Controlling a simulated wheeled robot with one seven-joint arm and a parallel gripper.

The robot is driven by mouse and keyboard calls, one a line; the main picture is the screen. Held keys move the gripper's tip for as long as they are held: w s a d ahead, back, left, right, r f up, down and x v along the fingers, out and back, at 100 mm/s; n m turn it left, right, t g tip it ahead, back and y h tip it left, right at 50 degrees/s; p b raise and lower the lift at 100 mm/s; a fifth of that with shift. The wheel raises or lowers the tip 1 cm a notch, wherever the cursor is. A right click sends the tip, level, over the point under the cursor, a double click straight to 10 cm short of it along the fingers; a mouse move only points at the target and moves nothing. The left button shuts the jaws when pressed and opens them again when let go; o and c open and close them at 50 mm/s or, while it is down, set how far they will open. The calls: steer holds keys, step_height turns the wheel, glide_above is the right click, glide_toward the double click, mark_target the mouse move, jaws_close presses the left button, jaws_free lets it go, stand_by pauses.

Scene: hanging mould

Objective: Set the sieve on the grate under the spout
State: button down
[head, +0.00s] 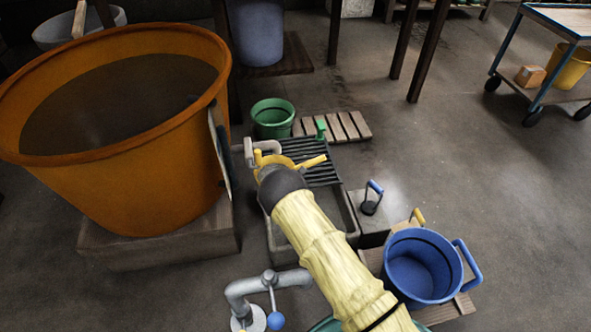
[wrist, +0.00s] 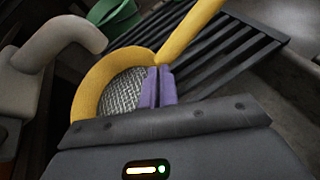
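The sieve (head: 275,160) has a yellow rim, a yellow handle (head: 313,162) pointing right, and a grey mesh that shows in the wrist view (wrist: 124,92). It is at the left end of the dark slatted grate (head: 318,173), beside the grey spout (head: 249,148). In the wrist view the bent spout (wrist: 75,38) is left of the sieve and the grate (wrist: 225,60) lies behind and to the right. My gripper's purple fingers (wrist: 158,86) are close together at the sieve's rim near the handle base. I cannot tell whether the sieve touches the grate.
A large orange tub (head: 120,180) stands on a block at the left. A green bucket (head: 272,117) and a wooden pallet (head: 345,127) are behind the grate. A blue bucket (head: 418,268) and a small block with a blue-handled tool (head: 371,198) are at the right.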

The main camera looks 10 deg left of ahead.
steer(key=w, duration=0.1)
steer(key=w+b, duration=0.1)
steer(key=w, duration=0.1)
steer(key=shift+a+f, duration=0.2)
steer(key=shift+w+r, duration=0.25)
steer(key=shift+w, duration=0.1)
steer(key=b+x, duration=0.3)
steer(key=shift+w+r, duration=0.15)
steer(key=shift+r, duration=0.15)
steer(key=shift+w+a+f+b, duration=0.1)
steer(key=shift+w+f+b, duration=0.15)
steer(key=shift+b, duration=0.3)
steer(key=shift+f+b, duration=0.3)
